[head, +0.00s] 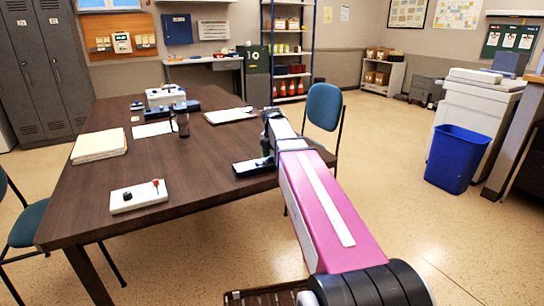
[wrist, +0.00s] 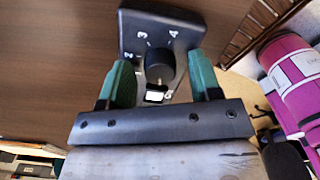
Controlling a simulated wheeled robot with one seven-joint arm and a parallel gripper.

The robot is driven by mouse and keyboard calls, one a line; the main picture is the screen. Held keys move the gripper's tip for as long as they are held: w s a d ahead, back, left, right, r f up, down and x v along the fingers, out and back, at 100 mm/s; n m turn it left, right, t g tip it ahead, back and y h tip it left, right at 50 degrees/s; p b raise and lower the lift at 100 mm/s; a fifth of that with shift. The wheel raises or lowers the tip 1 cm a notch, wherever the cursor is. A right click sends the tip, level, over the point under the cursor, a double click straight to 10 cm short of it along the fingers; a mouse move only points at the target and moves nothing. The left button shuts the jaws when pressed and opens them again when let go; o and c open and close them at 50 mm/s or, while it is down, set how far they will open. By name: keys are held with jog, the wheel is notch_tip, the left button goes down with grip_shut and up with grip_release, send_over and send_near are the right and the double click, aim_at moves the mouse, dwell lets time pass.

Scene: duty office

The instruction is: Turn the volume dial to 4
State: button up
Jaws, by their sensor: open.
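The volume dial (wrist: 158,66) is a round black knob on a dark panel (wrist: 185,22) printed with white numerals; 2, 3 and 4 are readable in the wrist view. A small white label shows below the knob. I cannot tell where the dial points. My gripper (wrist: 163,72) is open, with one green finger left of the knob and the other to its right; I cannot tell whether either touches it. In the head view the dark panel (head: 243,168) lies at the table's right edge, partly hidden by my gripper (head: 267,146).
A white box with a black knob and red lever (head: 138,196) sits on the brown table (head: 195,185) near the front. A teal chair (head: 323,106) stands close behind my arm.

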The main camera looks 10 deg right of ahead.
jog(key=shift+c, duration=0.3)
jog(key=c, duration=0.9)
